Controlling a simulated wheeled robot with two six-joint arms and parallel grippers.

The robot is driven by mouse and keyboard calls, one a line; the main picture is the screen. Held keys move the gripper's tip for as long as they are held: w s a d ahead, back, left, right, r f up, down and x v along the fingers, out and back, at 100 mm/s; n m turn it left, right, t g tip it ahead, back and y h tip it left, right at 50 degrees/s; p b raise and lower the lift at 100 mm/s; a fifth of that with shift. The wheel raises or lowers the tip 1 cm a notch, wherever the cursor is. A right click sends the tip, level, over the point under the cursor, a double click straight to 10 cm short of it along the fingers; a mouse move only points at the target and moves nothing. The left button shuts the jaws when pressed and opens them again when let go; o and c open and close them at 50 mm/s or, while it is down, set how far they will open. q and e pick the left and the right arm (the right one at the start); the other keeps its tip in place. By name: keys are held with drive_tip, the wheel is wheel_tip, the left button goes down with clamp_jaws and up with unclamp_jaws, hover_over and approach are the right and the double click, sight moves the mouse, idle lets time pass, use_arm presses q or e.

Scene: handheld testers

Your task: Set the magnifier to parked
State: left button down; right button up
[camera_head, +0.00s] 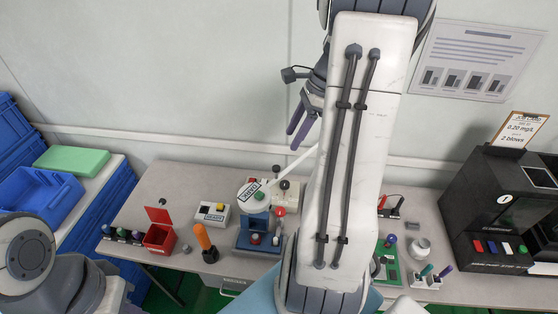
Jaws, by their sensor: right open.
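What looks like the magnifier (250,203) is a round white head with a dark-edged label, over a blue stand on the table. A white rod (303,160) runs from near it up to the right and passes behind my right arm. I cannot tell its setting. My right gripper (300,127) has purple fingers that are apart and empty. It is in the picture above the rod, in front of the wall. My right arm hides the middle of the table. My left arm shows at the lower left, but its gripper is out of view.
On the table (130,245) stand a red open box (160,236), an orange-handled tool (203,238), a white button box (213,212) and a green board (389,270). A black machine (490,215) fills the right end. Blue crates (40,195) stand at left.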

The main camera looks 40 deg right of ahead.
sight(276, 167)
drive_tip(key=x, duration=1)
drive_tip(key=shift+f+p, duration=0.1)
drive_tip(key=shift+p, duration=0.3)
clamp_jaws()
idle(0.9)
